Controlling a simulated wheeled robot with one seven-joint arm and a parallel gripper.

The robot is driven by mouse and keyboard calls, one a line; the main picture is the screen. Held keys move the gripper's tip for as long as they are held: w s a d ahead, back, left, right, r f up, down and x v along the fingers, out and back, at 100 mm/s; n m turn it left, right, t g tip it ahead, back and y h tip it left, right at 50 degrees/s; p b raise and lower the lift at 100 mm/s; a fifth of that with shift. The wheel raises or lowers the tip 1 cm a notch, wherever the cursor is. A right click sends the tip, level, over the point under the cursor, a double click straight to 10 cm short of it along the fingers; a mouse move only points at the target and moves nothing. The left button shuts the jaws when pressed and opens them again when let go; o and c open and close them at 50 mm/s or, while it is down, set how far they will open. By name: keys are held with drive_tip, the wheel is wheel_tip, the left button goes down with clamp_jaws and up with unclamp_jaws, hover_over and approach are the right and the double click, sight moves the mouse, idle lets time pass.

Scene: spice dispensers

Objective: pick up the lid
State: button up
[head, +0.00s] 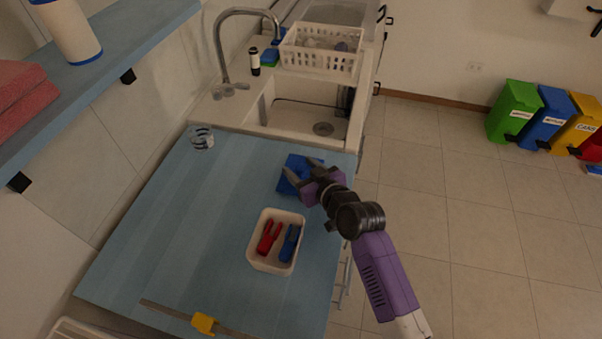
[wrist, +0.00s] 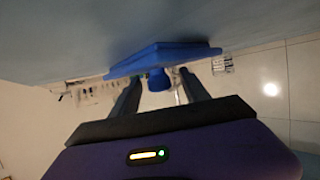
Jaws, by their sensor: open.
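The blue lid (head: 293,161) lies on the blue countertop, behind the white container in the head view. My gripper (head: 300,170) is over the lid and hides part of it. In the wrist view the lid (wrist: 165,56) shows as a flat blue plate with a small round knob (wrist: 158,80). My gripper's two fingers (wrist: 160,82) are spread, one on each side of the knob. There seems to be a gap between each finger and the knob; contact is not clear. Nothing is held.
A white open container (head: 257,262) with a red dispenser (head: 268,238) and a blue dispenser (head: 290,243) stands in front of the lid. A glass (head: 202,138) stands at the back left. The sink (head: 322,116) is behind. The countertop's left side is mostly clear.

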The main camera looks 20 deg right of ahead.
clamp_jaws()
drive_tip(key=shift+r, duration=0.15)
